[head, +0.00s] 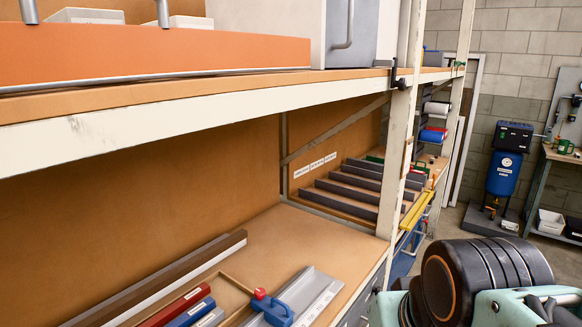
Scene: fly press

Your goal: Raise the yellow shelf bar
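The yellow shelf bar (416,210) runs along the front edge of the lower shelf, just right of the near cream upright post. It sits low, at about the height of the shelf board, in front of a row of grey dividers (353,190). My gripper is not in view. Part of my arm, dark and pale green, fills the lower right corner and is apart from the bar in the picture. The bar's end fixings are too small to make out.
The near upright post (398,150) and the upper shelf (190,110) frame the bay. Long bars (190,308), a grey tray (308,297) and a red-and-blue tool (271,308) lie on the lower shelf. A blue tank (503,174) and a workbench (563,157) stand at the right.

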